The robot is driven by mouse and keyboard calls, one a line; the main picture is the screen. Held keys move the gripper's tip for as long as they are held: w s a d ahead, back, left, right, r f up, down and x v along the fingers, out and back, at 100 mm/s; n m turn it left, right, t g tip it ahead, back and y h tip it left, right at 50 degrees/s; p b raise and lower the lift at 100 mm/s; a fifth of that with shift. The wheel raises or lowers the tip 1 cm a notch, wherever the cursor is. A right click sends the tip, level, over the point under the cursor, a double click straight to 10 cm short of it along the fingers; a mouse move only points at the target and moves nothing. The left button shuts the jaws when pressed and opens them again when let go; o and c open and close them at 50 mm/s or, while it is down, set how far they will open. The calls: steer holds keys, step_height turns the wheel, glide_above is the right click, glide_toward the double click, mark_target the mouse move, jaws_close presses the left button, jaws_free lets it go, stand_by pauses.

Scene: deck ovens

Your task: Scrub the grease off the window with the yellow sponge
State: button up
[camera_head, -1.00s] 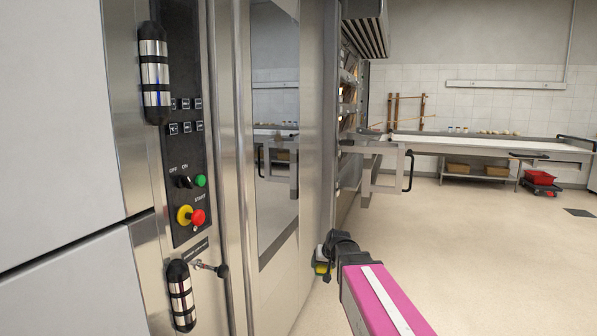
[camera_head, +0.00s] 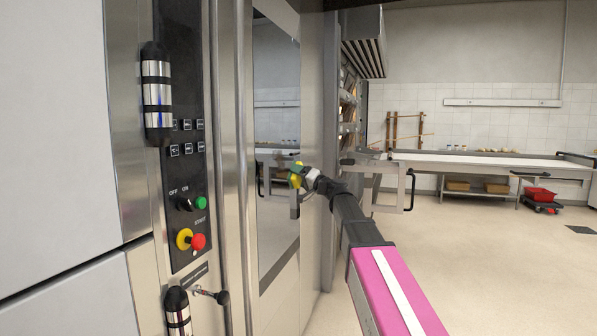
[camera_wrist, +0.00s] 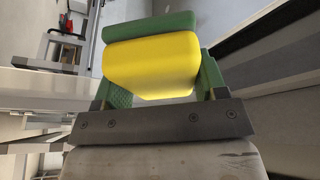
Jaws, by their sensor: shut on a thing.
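The yellow sponge (camera_wrist: 155,62) with a green layer fills the middle of the wrist view. My gripper (camera_wrist: 158,95) is shut on it, with green finger pads at its sides. In the head view the sponge (camera_head: 296,177) is small, at the end of my gripper (camera_head: 305,175), just in front of the oven door's window (camera_head: 277,120). I cannot tell whether the sponge touches the glass. The window is a tall dark reflective pane. No grease can be made out on it from this angle.
Left of the window stand a vertical door handle bar (camera_head: 243,160) and a control panel (camera_head: 188,150) with buttons. A long work table (camera_head: 470,165) stands at the back right.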

mark_target(286, 161)
step_height(286, 161, up, 2)
steer(key=shift+w+a+r, duration=0.1)
steer(key=shift+a+r, duration=0.05)
steer(key=shift+r, duration=0.05)
steer(key=shift+w+a, duration=0.35)
steer(key=shift+a, duration=0.55)
steer(key=shift+w+a, duration=0.3)
steer(key=shift+a, duration=0.65)
steer(key=shift+w+a, duration=0.35)
steer(key=shift+a, duration=0.55)
steer(key=shift+w+a, duration=0.2)
steer(key=shift+a, duration=0.3)
steer(key=shift+w+a, duration=0.15)
steer(key=shift+a, duration=0.3)
steer(key=shift+w+d, duration=0.35)
steer(key=shift+w, duration=0.5)
steer(key=shift+w+d, duration=0.35)
steer(key=shift+w, duration=0.45)
steer(key=shift+w+d, duration=0.55)
steer(key=shift+w, duration=1.05)
steer(key=shift+w+d, duration=0.55)
steer(key=shift+w, duration=1.1)
steer(key=shift+w+d, duration=0.55)
steer(key=shift+w, duration=1.05)
steer(key=shift+s+f, duration=0.1)
